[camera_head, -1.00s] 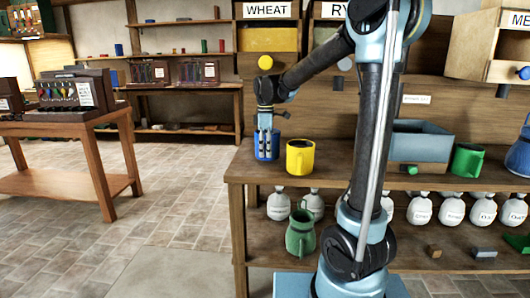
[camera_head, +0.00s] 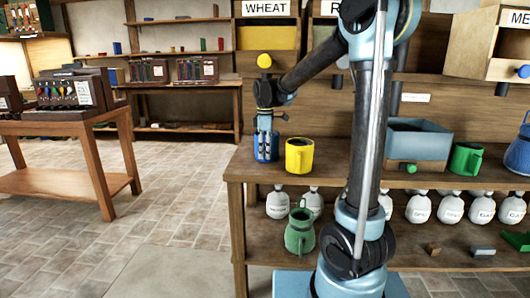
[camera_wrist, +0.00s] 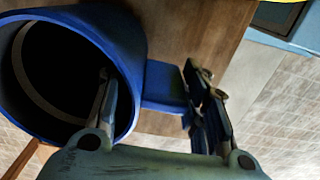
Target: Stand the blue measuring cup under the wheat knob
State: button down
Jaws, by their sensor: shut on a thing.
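The blue measuring cup (camera_head: 257,148) is upright at the left end of the counter, below the yellow wheat knob (camera_head: 264,61) in the head view. My gripper (camera_head: 266,150) points down and is shut on the cup. In the wrist view, the cup's open mouth shows at the left (camera_wrist: 135,45). One finger of my gripper (camera_wrist: 147,75) reaches inside the rim and the other is outside by the handle (camera_wrist: 164,86). The cup looks empty, though its inside is dark. I cannot tell whether its base touches the counter.
A yellow cup (camera_head: 299,155) stands close to the right of the blue one. A blue-grey box (camera_head: 428,145) and a green cup (camera_head: 466,158) are farther right on the counter (camera_head: 335,172). A green jug (camera_head: 300,235) and several white sacks sit on the shelf below.

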jog(key=c, duration=0.9)
grip_release()
jog(key=shift+o, duration=0.2)
